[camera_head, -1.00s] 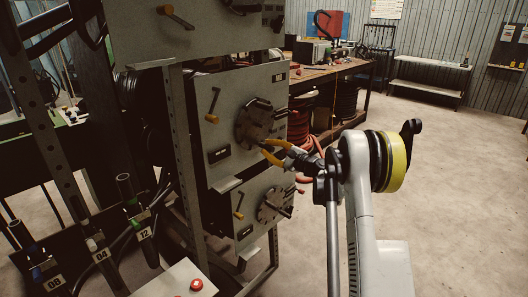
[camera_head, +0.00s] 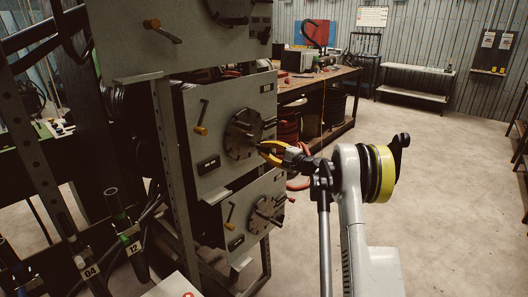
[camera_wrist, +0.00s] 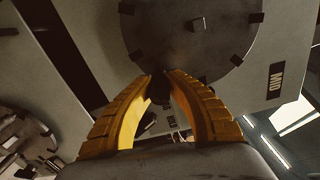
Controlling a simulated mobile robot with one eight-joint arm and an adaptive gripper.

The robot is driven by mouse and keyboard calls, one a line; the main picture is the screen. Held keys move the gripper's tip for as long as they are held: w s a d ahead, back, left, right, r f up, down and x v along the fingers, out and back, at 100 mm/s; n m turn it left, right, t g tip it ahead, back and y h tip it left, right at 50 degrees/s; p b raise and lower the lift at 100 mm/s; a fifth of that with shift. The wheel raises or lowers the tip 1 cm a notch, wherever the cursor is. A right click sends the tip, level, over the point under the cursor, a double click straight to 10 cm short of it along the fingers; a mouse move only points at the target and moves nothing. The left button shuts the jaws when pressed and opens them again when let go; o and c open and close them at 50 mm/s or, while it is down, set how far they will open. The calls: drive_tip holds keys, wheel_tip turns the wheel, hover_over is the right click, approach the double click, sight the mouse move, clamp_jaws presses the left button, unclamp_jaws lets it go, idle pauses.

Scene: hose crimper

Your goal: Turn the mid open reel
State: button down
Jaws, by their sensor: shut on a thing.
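The mid reel is a round dark grey disc (camera_head: 243,133) with small blocks around its rim, on the middle grey panel (camera_head: 207,122). In the wrist view the disc (camera_wrist: 195,35) fills the upper middle, next to a black label (camera_wrist: 275,82) that reads MID. My gripper (camera_head: 262,148) has yellow fingers and is at the lower right rim of the disc. In the wrist view the fingertips of my gripper (camera_wrist: 158,75) are close together at the rim, shut on a small dark block there.
A lever with an orange knob (camera_head: 200,131) is left of the disc. Another reel (camera_head: 265,214) is on the panel below, and one more panel (camera_head: 170,38) is above. A grey upright post (camera_head: 168,150) stands left. The floor (camera_head: 440,190) to the right is clear.

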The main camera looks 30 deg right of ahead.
drive_tip(key=shift+r, duration=0.1)
idle(0.3)
drive_tip(key=c, duration=1.3)
unclamp_jaws()
drive_tip(key=v, duration=1.2)
